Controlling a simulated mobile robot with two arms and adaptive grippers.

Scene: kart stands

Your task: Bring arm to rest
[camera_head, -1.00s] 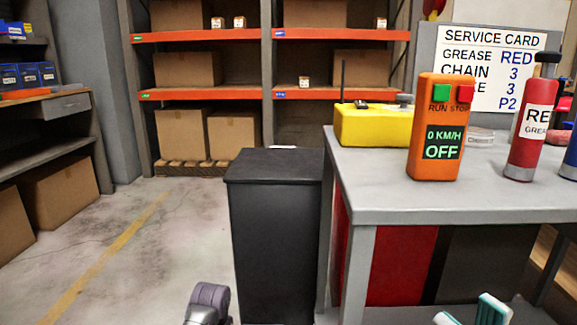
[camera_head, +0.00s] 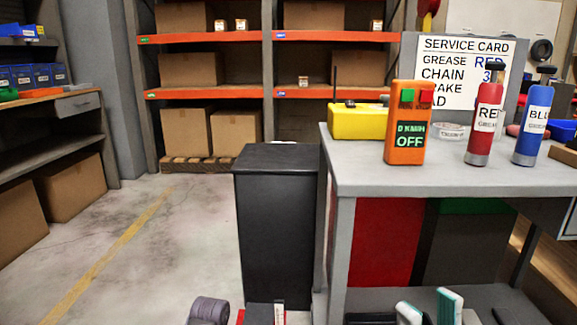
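My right gripper (camera_head: 428,308) shows at the bottom edge, low in front of the grey bench (camera_head: 355,176). Its two pale fingertips with teal edges stand apart, with nothing visible between them. The rest of that gripper is cut off by the frame. My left gripper's fingers are not visible.
On the bench stand an orange control box (camera_head: 405,140) reading OFF, a yellow case (camera_head: 358,121), a red grease bottle (camera_head: 484,128) and a blue bottle (camera_head: 532,124). A black cabinet (camera_head: 275,215) stands beside the bench. The floor (camera_head: 150,255) to the left is clear.

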